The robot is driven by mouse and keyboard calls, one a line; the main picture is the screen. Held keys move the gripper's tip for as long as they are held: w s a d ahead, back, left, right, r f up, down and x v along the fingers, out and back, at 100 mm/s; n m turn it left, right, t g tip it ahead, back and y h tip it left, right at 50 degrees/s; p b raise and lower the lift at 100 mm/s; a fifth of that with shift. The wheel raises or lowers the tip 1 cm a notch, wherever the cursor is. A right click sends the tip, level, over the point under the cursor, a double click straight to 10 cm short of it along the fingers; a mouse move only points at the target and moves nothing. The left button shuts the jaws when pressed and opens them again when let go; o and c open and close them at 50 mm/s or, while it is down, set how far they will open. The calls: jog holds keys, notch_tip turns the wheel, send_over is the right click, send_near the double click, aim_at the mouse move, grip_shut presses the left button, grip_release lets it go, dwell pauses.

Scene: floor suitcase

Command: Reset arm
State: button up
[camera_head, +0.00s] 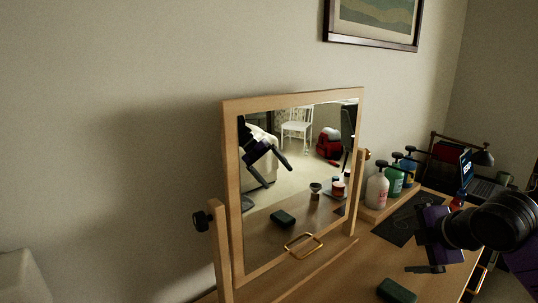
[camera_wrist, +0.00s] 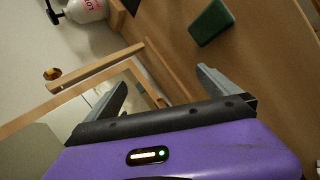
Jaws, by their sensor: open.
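My gripper (camera_head: 426,267) is over the right part of the wooden dresser top, in front of the mirror, with its purple body at the end of my black arm. In the wrist view my gripper (camera_wrist: 163,77) has its two grey fingers wide apart, with nothing between them. A dark green block (camera_head: 397,290) lies on the dresser top near the lower picture edge, apart from my fingers. The block also shows in the wrist view (camera_wrist: 212,22), beyond the right finger.
A wood-framed tilting mirror (camera_head: 231,170) stands on the dresser (camera_head: 350,285), left of my gripper. A white pump bottle (camera_head: 377,191) and other bottles stand behind it. A dark mat (camera_head: 397,222) lies nearby. A laptop (camera_head: 487,188) and lamp (camera_head: 483,158) are at the far right.

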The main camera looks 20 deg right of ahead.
jog(key=w+a+r+m+t+y, duration=0.2)
jog(key=w+a+r+m+t, duration=0.45)
jog(key=a+r+t, duration=0.2)
jog(key=s+a+r+m+t+h, duration=0.3)
jog(key=a+m, duration=0.2)
jog(key=m, duration=0.2)
jog(key=s+a+f+g+y, duration=0.1)
jog(key=s+a+f, duration=0.4)
jog(key=s, duration=0.8)
jog(key=s+a+f+m+g, duration=0.1)
jog(key=s+a+f, duration=0.4)
jog(key=s+f, duration=0.5)
jog(key=s+a+f+g+y, duration=0.1)
jog(key=s+a+f+g, duration=0.2)
jog(key=s, duration=1.3)
notch_tip(320, 180, down, 5)
jog(key=a, duration=0.2)
jog(key=shift+s+a+m+y, duration=0.2)
jog(key=shift+a+m+y, duration=0.1)
jog(key=shift+a+m, duration=0.1)
jog(key=shift+r, duration=0.1)
